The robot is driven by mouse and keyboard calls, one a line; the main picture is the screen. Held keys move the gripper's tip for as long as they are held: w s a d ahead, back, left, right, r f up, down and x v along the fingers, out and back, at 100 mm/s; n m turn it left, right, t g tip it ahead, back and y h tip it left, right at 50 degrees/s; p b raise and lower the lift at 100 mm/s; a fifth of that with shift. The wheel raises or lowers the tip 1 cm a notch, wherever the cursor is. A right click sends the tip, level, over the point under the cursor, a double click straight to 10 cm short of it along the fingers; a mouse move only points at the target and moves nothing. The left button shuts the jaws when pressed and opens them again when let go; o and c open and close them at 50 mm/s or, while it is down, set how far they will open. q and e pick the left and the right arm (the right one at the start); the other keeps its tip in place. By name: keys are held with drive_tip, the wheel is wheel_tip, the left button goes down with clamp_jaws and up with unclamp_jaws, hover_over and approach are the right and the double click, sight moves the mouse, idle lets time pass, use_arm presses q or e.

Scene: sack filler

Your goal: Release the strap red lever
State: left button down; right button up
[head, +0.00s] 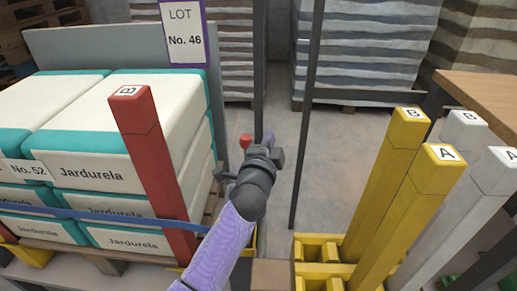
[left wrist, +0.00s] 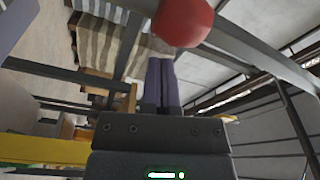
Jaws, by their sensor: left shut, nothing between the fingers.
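A round red knob (head: 245,141), which looks like the end of the red lever, shows just left of my left gripper (head: 268,138) in the head view. In the left wrist view the knob (left wrist: 183,20) is large at the top edge, beyond and slightly right of my purple fingers (left wrist: 160,62). The fingers are shut together with nothing between them and look apart from the knob. The lever's shaft is mostly hidden by my wrist. A blue strap (head: 100,215) runs across the sacks at the lower left. My right gripper is not in view.
A red post (head: 150,165) marked B stands before stacked sacks (head: 110,140) at left. Yellow posts (head: 385,185) and white posts (head: 463,131) stand at right, near a yellow holder (head: 316,247). Dark uprights (head: 308,110) rise behind my gripper; floor between is clear.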

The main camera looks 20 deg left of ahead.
sight(243, 140)
use_arm(q)
drive_tip(key=shift+s+a+f, duration=0.1)
drive_tip(key=shift+s+a, duration=0.25)
drive_tip(key=shift+a, duration=0.25)
drive_tip(key=shift+s+a+f, duration=0.1)
drive_tip(key=shift+s+a, duration=0.2)
drive_tip(key=shift+a, duration=0.3)
drive_tip(key=shift+a+r+n, duration=0.1)
drive_tip(key=shift+a+n, duration=0.15)
drive_tip(key=shift+n, duration=0.15)
drive_tip(key=shift+s, duration=0.1)
drive_tip(key=shift+a+n, duration=0.2)
drive_tip(key=shift+n, duration=0.1)
drive_tip(key=shift+s+a+r+n+t+y, duration=0.15)
drive_tip(key=shift+a+n, duration=0.35)
drive_tip(key=shift+n, duration=0.25)
drive_tip(key=shift+s+a+n+t+y, duration=0.15)
drive_tip(key=shift+a+n, duration=0.35)
drive_tip(key=shift+n, duration=0.25)
drive_tip(key=shift+s+a+f+n+y+p, duration=0.15)
drive_tip(key=shift+a+n, duration=0.3)
drive_tip(key=shift+n, duration=0.3)
drive_tip(key=shift+s+a+f+n+y+p, duration=0.1)
drive_tip(key=shift+a+n, duration=0.4)
drive_tip(key=shift+n, duration=0.3)
drive_tip(key=shift+s+a+f+n+y+p, duration=0.15)
drive_tip(key=shift+a+n, duration=0.3)
drive_tip(key=shift+n, duration=0.3)
drive_tip(key=shift+a, duration=0.1)
